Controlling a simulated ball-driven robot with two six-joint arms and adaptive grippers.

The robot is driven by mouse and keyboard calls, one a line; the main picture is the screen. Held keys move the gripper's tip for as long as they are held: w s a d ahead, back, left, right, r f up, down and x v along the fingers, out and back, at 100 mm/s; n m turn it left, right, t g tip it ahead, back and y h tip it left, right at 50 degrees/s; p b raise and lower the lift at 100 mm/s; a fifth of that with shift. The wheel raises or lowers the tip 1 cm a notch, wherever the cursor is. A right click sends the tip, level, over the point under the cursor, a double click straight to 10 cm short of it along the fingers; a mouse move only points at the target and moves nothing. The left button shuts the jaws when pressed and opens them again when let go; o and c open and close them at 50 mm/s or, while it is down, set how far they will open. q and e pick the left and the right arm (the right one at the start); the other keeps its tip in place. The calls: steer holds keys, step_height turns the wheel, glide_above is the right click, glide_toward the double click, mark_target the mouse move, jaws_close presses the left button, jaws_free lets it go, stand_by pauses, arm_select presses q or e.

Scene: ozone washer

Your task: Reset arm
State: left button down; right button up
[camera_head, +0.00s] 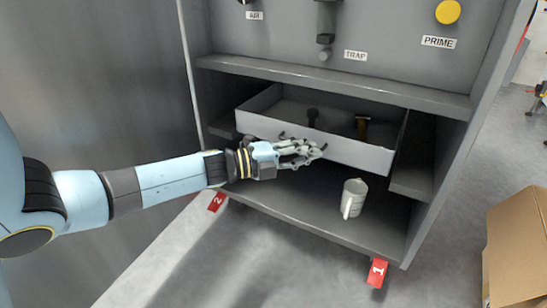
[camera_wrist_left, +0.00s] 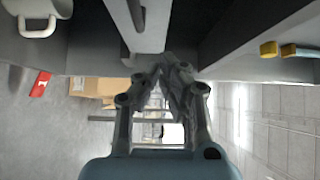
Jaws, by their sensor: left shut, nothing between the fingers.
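My left gripper (camera_head: 318,151) reaches in from the left in the head view and is in front of the pale front of an open drawer (camera_head: 350,152). Its fingers are shut with nothing between them. In the left wrist view the fingertips (camera_wrist_left: 172,62) come together near the drawer's edge; I cannot tell whether they touch it. My right gripper is not in view.
A white mug (camera_head: 353,198) stands on the lower shelf (camera_head: 290,203). Red tags 2 (camera_head: 217,201) and 1 (camera_head: 377,273) are at the shelf's front corners. A cardboard box (camera_head: 518,245) is at the right. The panel above has a yellow PRIME button (camera_head: 448,12). The front floor is open.

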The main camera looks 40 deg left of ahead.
arm_select(q)
steer(key=p+v, duration=0.2)
steer(key=v, duration=0.5)
steer(key=shift+s, duration=0.35)
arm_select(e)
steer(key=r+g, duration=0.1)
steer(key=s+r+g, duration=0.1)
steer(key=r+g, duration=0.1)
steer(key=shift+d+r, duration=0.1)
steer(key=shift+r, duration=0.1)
arm_select(q)
steer(key=shift+s, duration=0.1)
